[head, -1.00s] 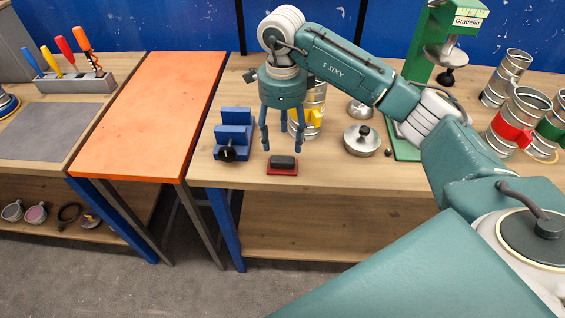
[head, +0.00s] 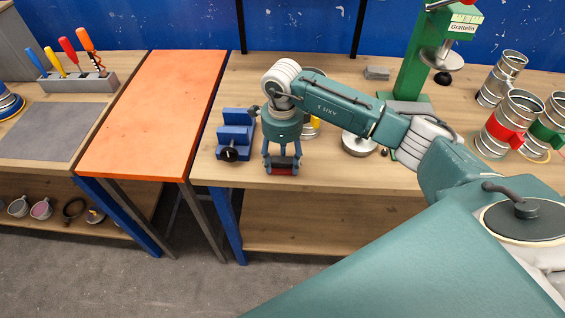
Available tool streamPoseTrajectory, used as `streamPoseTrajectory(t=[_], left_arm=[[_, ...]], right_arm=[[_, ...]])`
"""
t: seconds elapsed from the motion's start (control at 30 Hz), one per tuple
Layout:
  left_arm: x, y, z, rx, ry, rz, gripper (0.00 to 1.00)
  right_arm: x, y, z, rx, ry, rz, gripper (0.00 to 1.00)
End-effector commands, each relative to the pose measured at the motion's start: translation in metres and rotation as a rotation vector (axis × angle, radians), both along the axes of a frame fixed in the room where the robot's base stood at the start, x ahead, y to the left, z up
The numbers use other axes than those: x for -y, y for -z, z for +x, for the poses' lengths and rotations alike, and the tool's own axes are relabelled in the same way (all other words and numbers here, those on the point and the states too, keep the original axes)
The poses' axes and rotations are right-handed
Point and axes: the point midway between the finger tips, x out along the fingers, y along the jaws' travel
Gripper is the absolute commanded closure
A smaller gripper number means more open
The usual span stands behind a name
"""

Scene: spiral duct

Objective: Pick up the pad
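The pad (head: 283,161) is a small dark block with a red base, near the front edge of the wooden bench in the head view. My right gripper (head: 283,168) points down over it, with one finger at each side of the pad. The fingers are spread about the pad's width. Whether they touch its sides, I cannot tell. The red base (head: 282,171) shows between the fingertips, low at the bench top. The gripper body hides part of the space behind the pad. My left gripper is not in view.
A blue stepped block with a black knob (head: 235,135) stands close left of the gripper. A round metal lid (head: 358,145) lies to the right, partly behind my arm. Metal duct pieces (head: 508,125) and a green press (head: 412,60) stand further right. An orange table (head: 155,115) adjoins at left.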

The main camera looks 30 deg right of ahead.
Motion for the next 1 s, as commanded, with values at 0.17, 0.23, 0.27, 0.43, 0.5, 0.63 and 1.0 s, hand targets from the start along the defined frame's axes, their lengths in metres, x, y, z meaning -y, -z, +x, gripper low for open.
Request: streamPoseTrajectory(t=[0.17, 0.23, 0.27, 0.43, 0.5, 0.63, 1.0], left_arm=[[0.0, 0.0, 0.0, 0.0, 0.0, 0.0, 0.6], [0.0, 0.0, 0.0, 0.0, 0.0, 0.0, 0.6], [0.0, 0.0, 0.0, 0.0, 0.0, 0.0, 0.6], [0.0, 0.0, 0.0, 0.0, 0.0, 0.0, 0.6], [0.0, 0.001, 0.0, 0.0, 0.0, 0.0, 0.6], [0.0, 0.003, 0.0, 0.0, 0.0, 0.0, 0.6], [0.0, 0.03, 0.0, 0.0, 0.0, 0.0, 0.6]], right_arm=[[0.0, 0.0, 0.0, 0.0, 0.0, 0.0, 0.85], [0.0, 0.0, 0.0, 0.0, 0.0, 0.0, 0.93], [0.0, -0.001, 0.0, 0.0, 0.0, 0.0, 0.93], [0.0, -0.001, 0.0, 0.0, 0.001, 0.0, 0.93], [0.0, -0.002, 0.0, 0.001, 0.001, 0.0, 0.93], [0.0, -0.008, 0.001, 0.002, 0.001, 0.0, 0.93], [0.0, -0.082, 0.002, 0.009, -0.001, 0.0, 0.93]])
